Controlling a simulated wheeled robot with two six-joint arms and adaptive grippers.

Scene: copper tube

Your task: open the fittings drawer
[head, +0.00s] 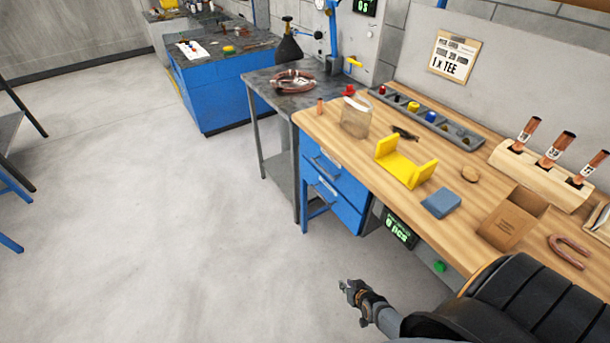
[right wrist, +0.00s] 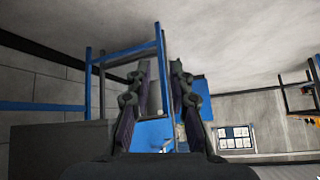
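Two blue drawers sit one above the other under the left end of the wooden workbench: an upper drawer (head: 320,162) and a lower drawer (head: 341,208). Both have bar handles and look shut. I cannot read which one holds fittings. My right gripper (head: 353,298) is in front of the bench, over the floor, below and apart from the drawers. Its fingers stand apart with nothing between them in the right wrist view (right wrist: 162,75). My left gripper is not in view.
The workbench (head: 345,135) carries a yellow cradle (head: 405,162), a blue block (head: 441,202), a cardboard box (head: 512,218) and a parts tray (head: 462,136). A green-lettered display (head: 399,229) hangs right of the drawers. The floor (head: 190,230) to the left is clear.

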